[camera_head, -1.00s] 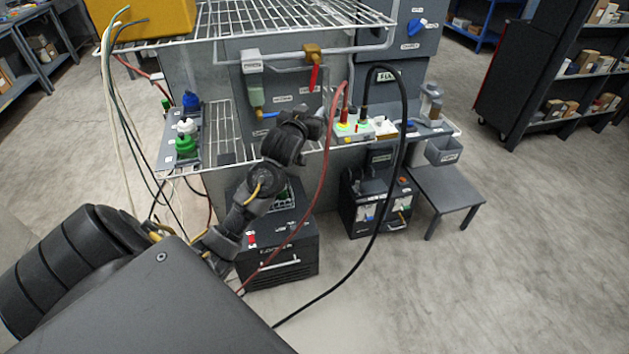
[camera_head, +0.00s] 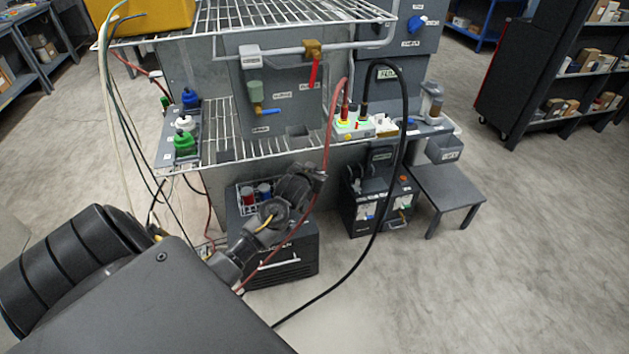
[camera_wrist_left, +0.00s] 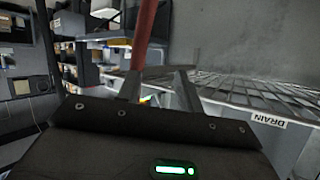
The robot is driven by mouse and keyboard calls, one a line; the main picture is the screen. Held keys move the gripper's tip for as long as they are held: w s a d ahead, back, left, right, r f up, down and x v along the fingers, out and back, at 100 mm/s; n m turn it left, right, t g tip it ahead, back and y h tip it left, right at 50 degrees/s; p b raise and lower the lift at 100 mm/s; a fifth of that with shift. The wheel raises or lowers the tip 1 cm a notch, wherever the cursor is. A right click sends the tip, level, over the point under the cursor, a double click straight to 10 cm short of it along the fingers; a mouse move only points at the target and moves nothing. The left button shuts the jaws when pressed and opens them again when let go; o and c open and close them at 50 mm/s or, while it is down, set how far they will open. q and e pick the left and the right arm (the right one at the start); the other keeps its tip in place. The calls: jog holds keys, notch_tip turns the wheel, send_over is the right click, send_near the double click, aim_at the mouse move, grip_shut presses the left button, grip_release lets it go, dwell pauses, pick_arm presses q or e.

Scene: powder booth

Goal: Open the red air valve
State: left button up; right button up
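The red air valve handle (camera_head: 313,73) hangs almost straight down from a brass valve body (camera_head: 313,48) on the grey pipe at the back panel. Nothing touches it. My left gripper (camera_head: 321,178) is below the wire shelf's front edge, well below the handle and close to the red hose (camera_head: 327,140). In the left wrist view its two fingers (camera_wrist_left: 158,88) stand apart with no object clearly held. The red hose (camera_wrist_left: 145,35) runs up past the fingertips there; I cannot tell whether it touches them. The valve does not show clearly in that view. My right gripper is not in view.
A wire shelf (camera_head: 230,150) juts out between my left gripper and the valve. A black hose (camera_head: 401,140) loops down on the right. A blue-and-yellow handle (camera_head: 267,111) sits left of the red one. A black unit (camera_head: 290,262) stands below.

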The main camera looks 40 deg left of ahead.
pick_arm(q)
notch_tip(320, 180, down, 7)
jog(key=s+d+g, duration=0.1)
jog(key=shift+s+f+h, duration=0.15)
jog(key=shift+s+h, duration=0.15)
jog(key=shift+s, duration=0.05)
jog(key=shift+d, duration=0.1)
